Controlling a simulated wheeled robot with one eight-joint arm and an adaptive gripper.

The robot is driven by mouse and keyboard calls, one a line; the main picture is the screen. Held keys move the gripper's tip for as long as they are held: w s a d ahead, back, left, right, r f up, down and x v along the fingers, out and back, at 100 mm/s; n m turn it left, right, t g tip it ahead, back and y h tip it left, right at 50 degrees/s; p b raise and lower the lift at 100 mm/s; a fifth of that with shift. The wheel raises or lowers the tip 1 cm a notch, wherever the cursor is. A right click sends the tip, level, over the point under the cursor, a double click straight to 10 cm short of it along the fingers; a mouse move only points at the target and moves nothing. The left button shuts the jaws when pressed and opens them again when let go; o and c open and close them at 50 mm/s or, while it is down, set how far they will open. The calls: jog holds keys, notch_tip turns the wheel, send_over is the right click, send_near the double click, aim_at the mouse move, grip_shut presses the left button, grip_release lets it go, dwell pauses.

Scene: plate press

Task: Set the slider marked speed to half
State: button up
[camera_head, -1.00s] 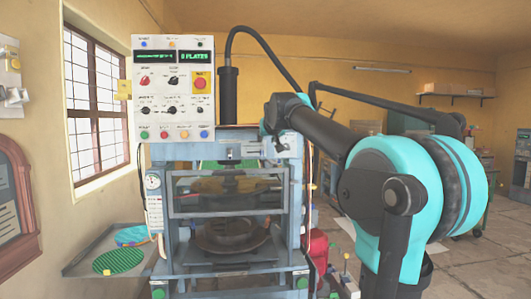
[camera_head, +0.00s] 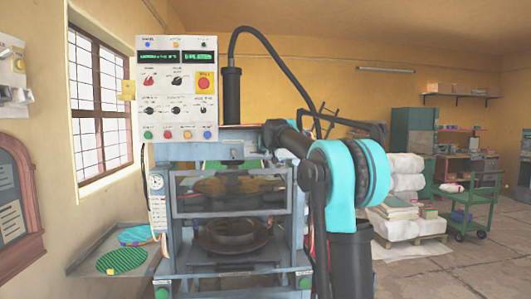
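The press's white control panel (camera_head: 178,120) faces me at upper left, with knobs, small displays and coloured buttons. Its labels are too small to read, and I cannot pick out the slider marked speed. A narrow white strip with fine marks (camera_head: 158,214) hangs below a round gauge on the press's left post; I cannot tell whether it is a slider. My turquoise and black arm stands right of the panel, in front of the press's right side. My gripper is not clearly distinguishable at the arm's far end, so its fingers cannot be read. Nothing is seen touching the panel.
The blue press frame (camera_head: 231,151) holds a clear guard over a round brown plate (camera_head: 232,238). A grey side tray (camera_head: 88,264) with green and blue discs is at left. A black hose (camera_head: 272,42) arches above. White sacks (camera_head: 405,181) and a green cart (camera_head: 482,195) stand right.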

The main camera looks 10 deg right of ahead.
jog(key=shift+w+f, duration=0.1)
jog(key=shift+w, duration=0.1)
grip_shut()
dwell(0.4)
